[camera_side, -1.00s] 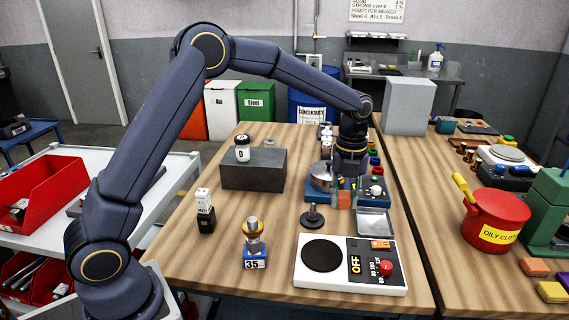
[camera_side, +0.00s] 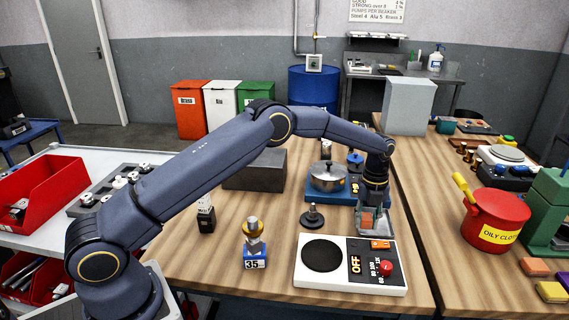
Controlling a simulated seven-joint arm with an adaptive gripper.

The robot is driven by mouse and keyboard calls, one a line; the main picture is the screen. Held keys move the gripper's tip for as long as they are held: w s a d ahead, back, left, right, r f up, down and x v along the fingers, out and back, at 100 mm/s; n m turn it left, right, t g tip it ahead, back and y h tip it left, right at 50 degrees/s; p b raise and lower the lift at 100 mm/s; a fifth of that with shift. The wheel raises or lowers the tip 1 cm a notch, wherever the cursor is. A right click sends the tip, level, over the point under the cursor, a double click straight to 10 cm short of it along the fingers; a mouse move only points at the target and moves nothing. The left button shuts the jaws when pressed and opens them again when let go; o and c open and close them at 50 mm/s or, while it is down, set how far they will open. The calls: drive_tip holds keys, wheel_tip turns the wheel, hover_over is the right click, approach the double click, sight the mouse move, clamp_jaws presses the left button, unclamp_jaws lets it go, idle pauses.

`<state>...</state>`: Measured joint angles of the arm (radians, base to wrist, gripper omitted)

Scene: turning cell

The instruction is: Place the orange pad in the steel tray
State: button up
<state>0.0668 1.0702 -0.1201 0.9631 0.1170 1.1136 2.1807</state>
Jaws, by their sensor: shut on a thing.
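The orange pad (camera_side: 366,220) is between the fingers of my gripper (camera_side: 369,219), which is shut on it. The gripper points down over the steel tray (camera_side: 384,231), a small shallow tray just behind the white hotplate. The fingers hide much of the tray. I cannot tell whether the pad touches the tray floor or hangs just above it.
The white hotplate (camera_side: 312,281) with a red knob is in front of the tray. A pot (camera_side: 327,177) on a blue base stands behind and left. A dark round-based stand (camera_side: 312,217) is left of the tray. A red oily-cloth can (camera_side: 497,220) stands on the right table.

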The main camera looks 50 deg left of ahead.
drive_tip(key=shift+f, duration=0.55)
drive_tip(key=o, duration=0.9)
drive_tip(key=shift+r, duration=0.1)
